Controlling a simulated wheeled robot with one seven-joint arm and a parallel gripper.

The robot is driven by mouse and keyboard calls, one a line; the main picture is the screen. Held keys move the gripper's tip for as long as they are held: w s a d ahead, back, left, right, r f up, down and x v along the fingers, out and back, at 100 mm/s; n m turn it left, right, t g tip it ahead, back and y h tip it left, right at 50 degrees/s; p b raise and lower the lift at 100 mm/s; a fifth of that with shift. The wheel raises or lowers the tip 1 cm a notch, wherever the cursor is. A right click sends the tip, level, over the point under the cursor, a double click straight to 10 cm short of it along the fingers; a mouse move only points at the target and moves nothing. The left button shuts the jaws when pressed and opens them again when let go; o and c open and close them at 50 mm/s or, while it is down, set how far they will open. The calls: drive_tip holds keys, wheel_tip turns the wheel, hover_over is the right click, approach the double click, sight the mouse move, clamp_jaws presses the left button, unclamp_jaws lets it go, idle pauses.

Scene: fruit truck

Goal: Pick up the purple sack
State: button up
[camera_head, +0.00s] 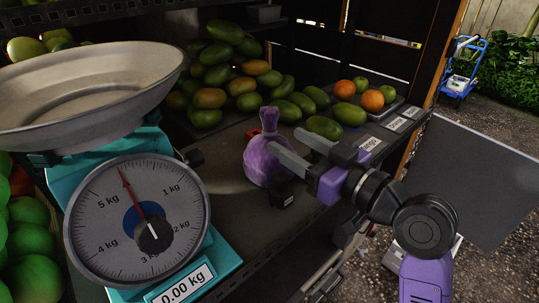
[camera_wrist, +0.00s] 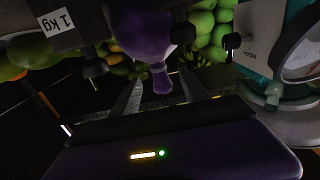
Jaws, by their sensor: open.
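The purple sack (camera_head: 258,163) stands upright on the dark shelf, its tied neck pointing up. In the wrist view the sack (camera_wrist: 140,35) appears upside down, its neck (camera_wrist: 161,82) between the two fingers. My gripper (camera_head: 284,140) is open at the sack's right side, and its near finger overlaps the sack's upper body in the head view. In the wrist view my gripper (camera_wrist: 160,92) has a finger on each side of the neck, with visible gaps. I cannot tell whether either finger touches the sack.
A teal scale (camera_head: 225,262) with a metal pan (camera_head: 90,85) stands at left, reading 0.00 kg. A small black weight (camera_head: 281,193) sits close beside the sack; its 1 kg label shows in the wrist view (camera_wrist: 55,22). Mangoes (camera_head: 240,88) and oranges (camera_head: 372,100) lie behind.

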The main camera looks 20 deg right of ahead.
sight(274, 131)
drive_tip(key=p+x, duration=0.2)
drive_tip(key=x, duration=0.4)
drive_tip(key=shift+w+d+r+p, duration=0.1)
drive_tip(key=shift+w+r+p, duration=0.05)
drive_tip(key=shift+p, duration=0.15)
drive_tip(key=shift+w, duration=0.4)
clamp_jaws()
idle(0.8)
